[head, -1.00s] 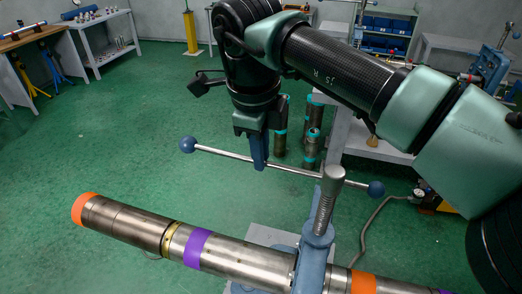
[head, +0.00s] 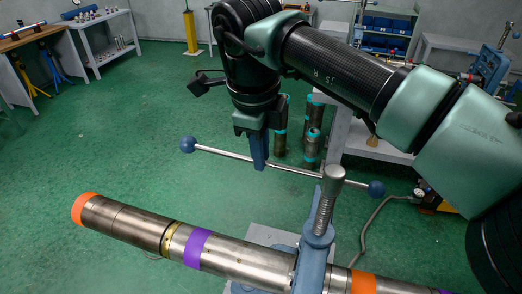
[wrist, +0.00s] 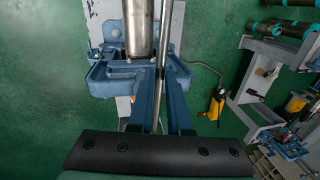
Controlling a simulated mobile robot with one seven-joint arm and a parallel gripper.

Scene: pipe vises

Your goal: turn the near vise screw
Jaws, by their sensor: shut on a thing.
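The near vise (head: 312,262) is blue, with a threaded screw (head: 324,212) standing up from it. A steel handle bar (head: 222,156) with blue ball ends passes through the screw's head. My gripper (head: 259,164) is shut on the bar, between the left ball (head: 187,144) and the screw head. In the wrist view my gripper's two blue fingers (wrist: 160,122) have the bar (wrist: 160,85) between them. The right ball (head: 376,189) is free. A steel pipe (head: 245,262) with orange and purple bands lies in the vise. The vise jaws are partly hidden by its frame.
Several upright pipe pieces (head: 312,148) stand on the floor beside a grey bench (head: 362,148). A grey hose (head: 372,228) runs to a yellow unit at right. A yellow post (head: 190,32) stands at the back. Green floor left of the bar is clear.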

